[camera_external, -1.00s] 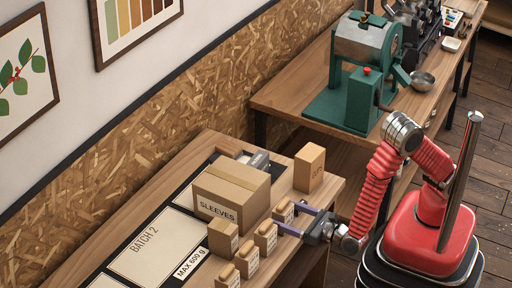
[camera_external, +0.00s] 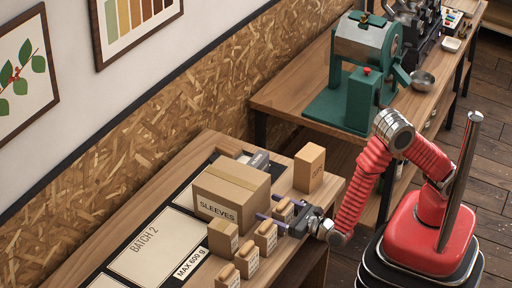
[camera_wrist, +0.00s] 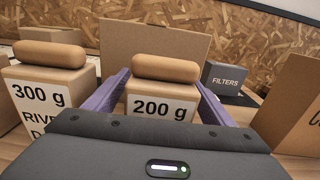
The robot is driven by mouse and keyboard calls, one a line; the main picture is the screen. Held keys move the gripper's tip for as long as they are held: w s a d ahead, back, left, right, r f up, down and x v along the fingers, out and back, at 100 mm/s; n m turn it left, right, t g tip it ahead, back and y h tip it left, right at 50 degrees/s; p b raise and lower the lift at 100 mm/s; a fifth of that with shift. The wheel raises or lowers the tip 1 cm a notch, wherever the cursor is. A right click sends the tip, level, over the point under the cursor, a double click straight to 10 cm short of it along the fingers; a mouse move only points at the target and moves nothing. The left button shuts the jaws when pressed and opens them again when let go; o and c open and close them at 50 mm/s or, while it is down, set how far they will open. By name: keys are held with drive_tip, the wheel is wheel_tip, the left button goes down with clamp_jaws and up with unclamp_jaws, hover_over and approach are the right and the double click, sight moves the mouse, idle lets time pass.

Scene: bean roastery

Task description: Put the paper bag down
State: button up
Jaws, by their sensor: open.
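Several small brown paper bags with rolled tops stand in a row on the wooden table. The bag at the right end of the row (camera_external: 284,208), labelled 200 g in the wrist view (camera_wrist: 162,92), stands upright. My gripper (camera_external: 275,209) is open, with one purple finger on each side of this bag. In the wrist view my gripper (camera_wrist: 163,85) shows the fingers beside the bag; I cannot tell whether they touch it. The bag's lower part is hidden by the gripper body. A 300 g bag (camera_wrist: 45,85) stands just left of the left finger.
A SLEEVES carton (camera_external: 231,192) stands right behind the bags. A tan box (camera_external: 309,168) stands to the right, and a grey FILTERS box (camera_wrist: 226,77) behind. A BATCH 2 panel (camera_external: 150,245) lies bare to the left. A green roaster (camera_external: 362,70) stands on the far bench.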

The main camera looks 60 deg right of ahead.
drive_tip(key=shift+c, duration=0.6)
drive_tip(key=c, duration=1.3)
drive_tip(key=shift+r, duration=0.15)
drive_tip(key=shift+r, duration=4.9)
